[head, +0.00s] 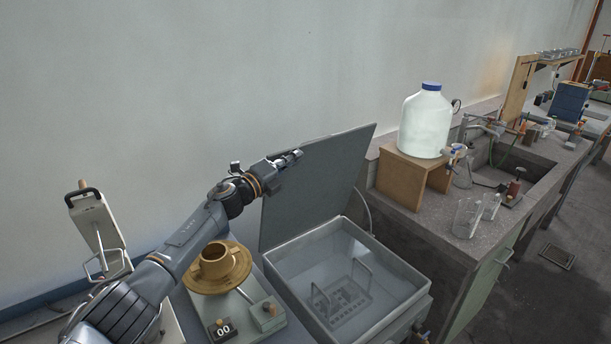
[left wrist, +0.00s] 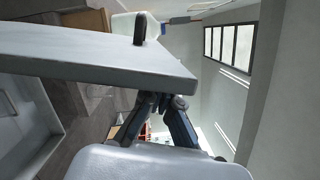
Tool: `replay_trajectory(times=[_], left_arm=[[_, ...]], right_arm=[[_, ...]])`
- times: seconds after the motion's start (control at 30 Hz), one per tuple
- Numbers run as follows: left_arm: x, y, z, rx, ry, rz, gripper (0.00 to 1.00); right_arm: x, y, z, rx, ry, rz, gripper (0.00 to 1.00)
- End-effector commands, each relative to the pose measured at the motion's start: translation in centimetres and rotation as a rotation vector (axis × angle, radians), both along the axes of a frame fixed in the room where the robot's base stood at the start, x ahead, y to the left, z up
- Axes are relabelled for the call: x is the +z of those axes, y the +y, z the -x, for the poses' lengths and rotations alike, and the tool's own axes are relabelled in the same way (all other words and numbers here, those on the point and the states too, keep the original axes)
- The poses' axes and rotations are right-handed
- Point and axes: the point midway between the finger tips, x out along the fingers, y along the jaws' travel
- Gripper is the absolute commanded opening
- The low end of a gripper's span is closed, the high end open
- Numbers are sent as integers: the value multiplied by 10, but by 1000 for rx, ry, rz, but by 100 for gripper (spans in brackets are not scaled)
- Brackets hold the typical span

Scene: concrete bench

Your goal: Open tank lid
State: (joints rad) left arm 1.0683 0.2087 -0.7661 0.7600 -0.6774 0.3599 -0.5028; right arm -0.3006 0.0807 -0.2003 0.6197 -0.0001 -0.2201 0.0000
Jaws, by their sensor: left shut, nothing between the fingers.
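The tank (head: 400,308) is a grey-rimmed open box with clear liquid and a wire rack inside. Its grey lid (head: 322,188) stands steeply raised along the tank's back side, so the tank's top is uncovered. In the left wrist view the lid (left wrist: 90,55) is a thick slab across the upper left, with a dark handle-like piece (left wrist: 140,28) on its far face. My left gripper (head: 298,155) is at the lid's upper left edge, shut and empty. Its closed fingers (left wrist: 162,100) show beside the slab; whether they touch it, I cannot tell. My right gripper is not in view.
A brass-coloured ring fixture (head: 217,268) on a grey device stands left of the tank, under my arm. A large white bottle (head: 427,125) sits on a wooden stand (head: 398,178) at right, with glass beakers (head: 467,217) nearby. The wall is close behind.

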Motion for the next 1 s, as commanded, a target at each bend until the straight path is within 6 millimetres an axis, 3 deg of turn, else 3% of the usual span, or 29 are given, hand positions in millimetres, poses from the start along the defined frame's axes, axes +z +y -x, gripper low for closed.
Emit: replay_trajectory(times=[0.33,1.0], left_arm=[[8,12,-15,1,54,41,0],[6,11,-15,-1,59,45,0]], right_arm=[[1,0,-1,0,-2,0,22],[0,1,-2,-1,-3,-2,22]])
